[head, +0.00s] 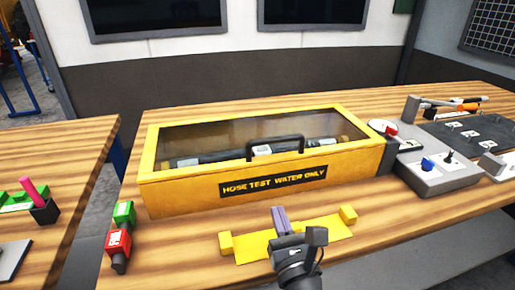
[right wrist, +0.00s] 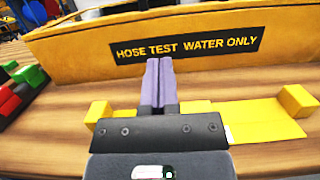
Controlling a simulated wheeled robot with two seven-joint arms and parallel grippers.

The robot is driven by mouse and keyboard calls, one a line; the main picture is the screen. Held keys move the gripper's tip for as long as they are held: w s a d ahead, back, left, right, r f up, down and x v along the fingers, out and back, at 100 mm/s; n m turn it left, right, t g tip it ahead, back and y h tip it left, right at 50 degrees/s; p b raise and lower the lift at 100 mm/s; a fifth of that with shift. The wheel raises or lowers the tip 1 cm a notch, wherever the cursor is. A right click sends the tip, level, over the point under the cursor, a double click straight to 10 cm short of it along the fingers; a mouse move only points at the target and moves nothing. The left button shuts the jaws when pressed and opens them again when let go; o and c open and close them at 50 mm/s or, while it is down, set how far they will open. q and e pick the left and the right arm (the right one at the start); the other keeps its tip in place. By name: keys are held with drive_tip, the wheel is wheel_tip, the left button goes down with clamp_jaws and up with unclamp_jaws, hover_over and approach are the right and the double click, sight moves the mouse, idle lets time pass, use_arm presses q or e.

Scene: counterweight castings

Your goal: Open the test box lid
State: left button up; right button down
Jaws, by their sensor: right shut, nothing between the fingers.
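The yellow test box (head: 165,198) stands on the wooden workbench, with a label reading "HOSE TEST WATER ONLY" on its front. Its lid (head: 350,112) is down, a yellow frame around a clear dark panel with a black handle (head: 276,141) at the front edge. A dark hose with fittings shows through the panel. My right gripper (head: 279,219) is shut and empty, in front of the box and over a yellow bracket. In the right wrist view its fingers (right wrist: 158,82) point at the box front (right wrist: 80,55), below the label. My left gripper is not in view.
The yellow bracket (head: 335,227) with raised end blocks lies before the box. Green (head: 124,214) and red (head: 117,246) fittings stand at its left front. A grey control unit (head: 437,178) with levers sits right, beside a dark mat (head: 470,133) with tools.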

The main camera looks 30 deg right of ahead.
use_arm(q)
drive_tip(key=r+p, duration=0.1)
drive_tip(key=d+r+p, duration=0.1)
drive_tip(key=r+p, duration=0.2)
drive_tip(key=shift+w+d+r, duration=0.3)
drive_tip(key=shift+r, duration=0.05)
use_arm(e)
drive_tip(key=w+d+r, duration=0.2)
drive_tip(key=w+r, duration=0.3)
drive_tip(key=w, duration=0.6)
drive_tip(key=shift+d+r, duration=0.15)
drive_tip(key=shift+d, duration=0.2)
use_arm(q)
drive_tip(key=shift+p, duration=0.3)
